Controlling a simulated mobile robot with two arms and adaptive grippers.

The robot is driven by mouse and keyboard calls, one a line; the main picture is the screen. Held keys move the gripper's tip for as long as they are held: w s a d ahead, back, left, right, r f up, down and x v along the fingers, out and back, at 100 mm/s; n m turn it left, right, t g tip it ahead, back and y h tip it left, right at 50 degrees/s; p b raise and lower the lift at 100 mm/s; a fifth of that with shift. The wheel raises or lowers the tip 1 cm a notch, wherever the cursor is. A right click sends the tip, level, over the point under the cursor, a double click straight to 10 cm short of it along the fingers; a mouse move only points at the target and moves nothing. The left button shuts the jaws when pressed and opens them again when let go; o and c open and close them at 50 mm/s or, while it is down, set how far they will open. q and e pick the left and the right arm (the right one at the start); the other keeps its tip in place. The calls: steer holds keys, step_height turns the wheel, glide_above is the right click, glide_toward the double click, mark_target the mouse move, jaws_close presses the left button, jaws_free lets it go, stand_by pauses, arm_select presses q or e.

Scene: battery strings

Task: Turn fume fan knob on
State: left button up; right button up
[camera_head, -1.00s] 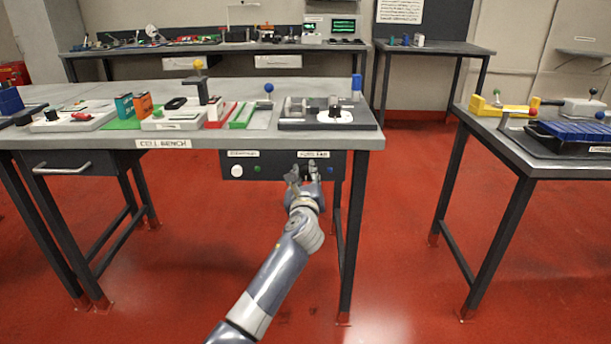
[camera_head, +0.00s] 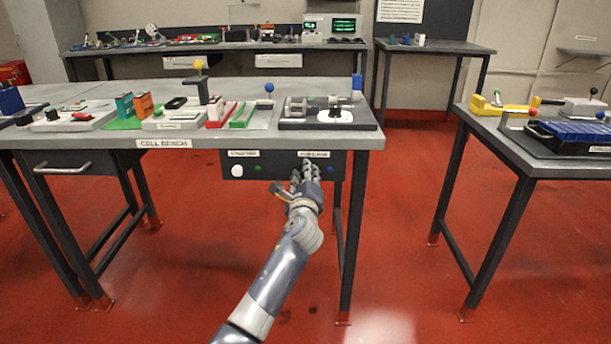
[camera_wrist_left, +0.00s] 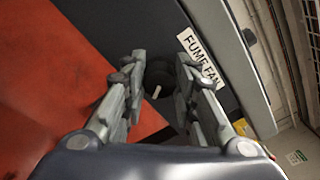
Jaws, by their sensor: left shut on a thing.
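The fume fan knob (camera_wrist_left: 160,74) is dark and round with a pale pointer mark, on the dark front panel (camera_head: 282,172) under the bench top. My left gripper (camera_wrist_left: 159,80) has its two fingers on either side of the knob and is shut on it. In the wrist view the FUME FAN label (camera_wrist_left: 199,57) appears tilted beside the fingers. In the head view my left gripper (camera_head: 306,178) reaches the panel below that label and hides the knob. My right gripper is not in view.
The bench top (camera_head: 215,142) overhangs the panel. A bench leg (camera_head: 354,225) stands right of my arm. Open red floor (camera_head: 400,250) lies further right.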

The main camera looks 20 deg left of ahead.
arm_select(q)
steer(key=shift+a+f+n+b, duration=0.15)
steer(key=shift+n+b, duration=0.6)
steer(key=shift+n, duration=2.25)
steer(key=shift+d+f+n+b, duration=0.15)
steer(key=shift+n+b, duration=0.55)
steer(key=shift+n, duration=2.3)
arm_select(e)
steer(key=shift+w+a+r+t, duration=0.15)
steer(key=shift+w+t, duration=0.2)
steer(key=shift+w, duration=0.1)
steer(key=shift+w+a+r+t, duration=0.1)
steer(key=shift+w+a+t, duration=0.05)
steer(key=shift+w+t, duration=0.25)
arm_select(q)
steer(key=shift+a, duration=0.1)
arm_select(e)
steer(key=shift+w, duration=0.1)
arm_select(q)
steer(key=o, duration=1)
steer(key=shift+o, duration=0.2)
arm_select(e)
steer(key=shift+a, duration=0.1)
arm_select(q)
steer(key=v, duration=1.2)
